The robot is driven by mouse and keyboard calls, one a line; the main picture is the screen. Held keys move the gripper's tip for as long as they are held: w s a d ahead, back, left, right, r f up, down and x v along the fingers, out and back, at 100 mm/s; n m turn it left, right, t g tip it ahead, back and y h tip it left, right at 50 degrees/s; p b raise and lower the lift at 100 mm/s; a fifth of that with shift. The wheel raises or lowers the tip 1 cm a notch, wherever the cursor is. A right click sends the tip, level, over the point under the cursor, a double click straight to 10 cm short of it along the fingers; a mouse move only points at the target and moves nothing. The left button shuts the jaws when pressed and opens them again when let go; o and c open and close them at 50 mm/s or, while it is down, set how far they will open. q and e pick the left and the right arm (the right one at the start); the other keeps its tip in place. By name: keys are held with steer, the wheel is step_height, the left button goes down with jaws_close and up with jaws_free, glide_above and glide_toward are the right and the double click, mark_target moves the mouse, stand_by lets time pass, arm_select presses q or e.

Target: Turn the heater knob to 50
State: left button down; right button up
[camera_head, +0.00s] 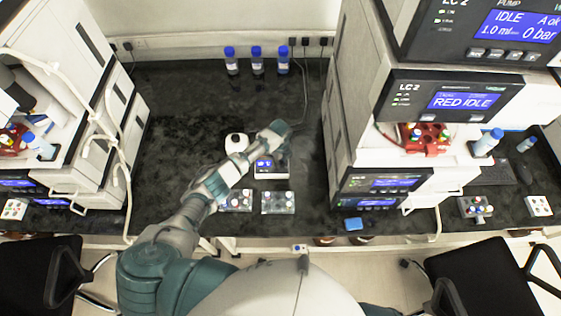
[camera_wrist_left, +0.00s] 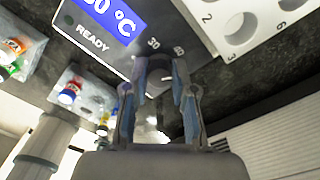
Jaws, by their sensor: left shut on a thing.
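The heater (camera_head: 272,172) is a white unit with a small blue display, on the dark bench below the end of my left arm. In the left wrist view its blue screen (camera_wrist_left: 100,17) is cut off and ends in "0 °C", with READY printed below. The dark round knob (camera_wrist_left: 157,66) is between my left fingertips, and marks 30 and 40 show on the panel around it. My left gripper (camera_wrist_left: 157,86) is shut on the knob. My arm hides the knob in the head view. Its pointer cannot be made out. My right gripper is not in view.
A white block with numbered holes (camera_wrist_left: 265,25) is beside the knob. Two clear racks (camera_head: 278,202) with small vials stand at the bench's front edge. Blue-capped bottles (camera_head: 257,60) stand at the back. Instrument stacks (camera_head: 350,130) flank the bench, and its back left is clear.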

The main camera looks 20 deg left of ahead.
arm_select(q)
steer(key=m, duration=0.2)
steer(key=m+b, duration=0.1)
steer(key=m, duration=0.2)
steer(key=shift+w+r+m, duration=0.15)
steer(key=shift+w+m, duration=0.05)
steer(key=shift+m, duration=0.1)
stand_by(0.4)
steer(key=c, duration=1)
jaws_free()
steer(key=shift+o, duration=0.3)
step_height(320, 180, up, 12)
steer(key=shift+f, duration=0.2)
